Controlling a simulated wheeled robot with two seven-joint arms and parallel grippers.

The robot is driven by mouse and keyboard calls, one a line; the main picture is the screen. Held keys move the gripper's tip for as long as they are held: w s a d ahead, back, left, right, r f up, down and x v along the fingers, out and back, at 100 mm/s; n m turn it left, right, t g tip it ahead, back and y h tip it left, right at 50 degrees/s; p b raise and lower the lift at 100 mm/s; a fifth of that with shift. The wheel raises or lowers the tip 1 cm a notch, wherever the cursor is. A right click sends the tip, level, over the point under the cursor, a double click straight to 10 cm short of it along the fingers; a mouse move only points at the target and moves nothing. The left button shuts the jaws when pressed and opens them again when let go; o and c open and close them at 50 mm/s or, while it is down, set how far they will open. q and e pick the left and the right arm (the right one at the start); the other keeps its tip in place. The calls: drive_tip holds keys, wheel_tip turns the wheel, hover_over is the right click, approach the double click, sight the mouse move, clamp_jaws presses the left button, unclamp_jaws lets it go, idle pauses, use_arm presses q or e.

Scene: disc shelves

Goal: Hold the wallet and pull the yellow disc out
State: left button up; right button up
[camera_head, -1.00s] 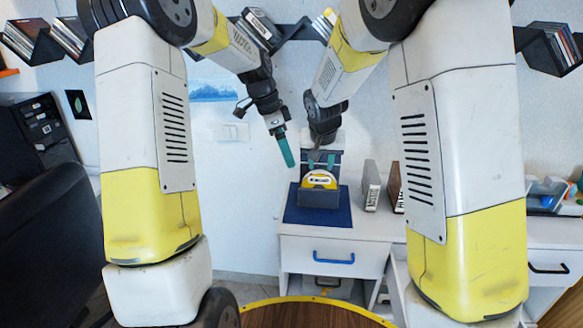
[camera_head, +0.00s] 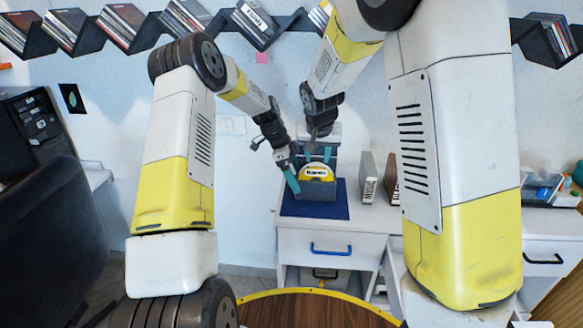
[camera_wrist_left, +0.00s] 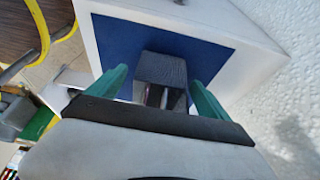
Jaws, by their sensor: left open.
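The dark grey wallet (camera_head: 318,191) stands on a blue mat (camera_head: 343,208) on the white cabinet. The yellow disc (camera_head: 316,172), with a white label, sticks out of its top. My left gripper (camera_head: 292,182) is open at the wallet's left side in the head view; only one teal finger shows clearly there. In the left wrist view, its two teal fingers (camera_wrist_left: 158,80) are spread on either side of the wallet (camera_wrist_left: 162,68); contact is unclear. My right gripper (camera_head: 318,156) points down just above the disc, with its teal fingers apart.
Grey (camera_head: 367,178) and brown (camera_head: 391,180) cases stand right of the mat. Wall shelves (camera_head: 285,22) hold several cases above. A black chair (camera_head: 50,230) is at left, a round wooden table (camera_head: 315,310) in front. A blue-handled drawer (camera_head: 330,249) lies below the mat.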

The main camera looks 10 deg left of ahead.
use_arm(q)
drive_tip(key=shift+d+f, duration=0.2)
drive_tip(key=shift+f, duration=0.35)
drive_tip(key=c, duration=1.4)
